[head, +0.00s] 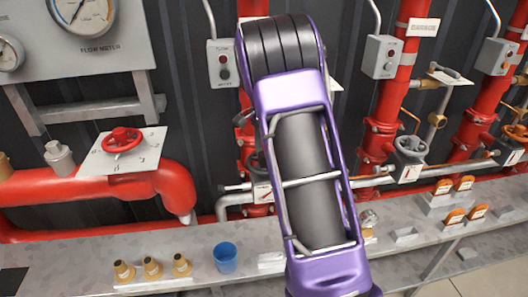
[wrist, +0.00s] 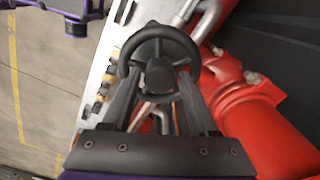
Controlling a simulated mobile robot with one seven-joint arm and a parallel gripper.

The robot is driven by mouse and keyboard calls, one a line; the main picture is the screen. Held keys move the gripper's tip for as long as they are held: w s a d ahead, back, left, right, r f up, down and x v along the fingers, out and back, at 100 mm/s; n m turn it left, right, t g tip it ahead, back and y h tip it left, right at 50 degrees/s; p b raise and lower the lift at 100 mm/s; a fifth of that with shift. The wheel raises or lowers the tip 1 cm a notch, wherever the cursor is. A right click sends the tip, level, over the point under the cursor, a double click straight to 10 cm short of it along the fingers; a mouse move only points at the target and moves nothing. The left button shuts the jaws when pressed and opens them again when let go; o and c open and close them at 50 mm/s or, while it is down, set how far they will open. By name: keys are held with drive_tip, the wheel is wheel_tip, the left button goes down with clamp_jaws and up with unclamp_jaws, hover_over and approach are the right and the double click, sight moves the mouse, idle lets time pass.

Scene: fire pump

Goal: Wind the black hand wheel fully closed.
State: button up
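The black hand wheel (wrist: 158,48) shows in the wrist view, just beyond my gripper, with its round rim, spokes and dark hub facing me. My gripper (wrist: 160,80) has its two dark fingers apart, one on each side of the hub. The fingertips overlap the near part of the rim in the picture. I cannot tell whether they touch it.
A red hand wheel (head: 122,138) stands on a numbered plate at left. A grey hand wheel (head: 411,148) is on a pipe at right. Red pipes (head: 388,100) rise along the dark wall. The grey shelf (head: 80,255) holds a blue cup (head: 225,257) and several brass nozzles (head: 152,268).

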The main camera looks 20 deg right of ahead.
clamp_jaws()
drive_tip(key=m, duration=0.5)
drive_tip(key=shift+m, duration=1.5)
drive_tip(key=m, duration=0.3)
drive_tip(key=shift+m, duration=0.4)
drive_tip(key=m, duration=0.4)
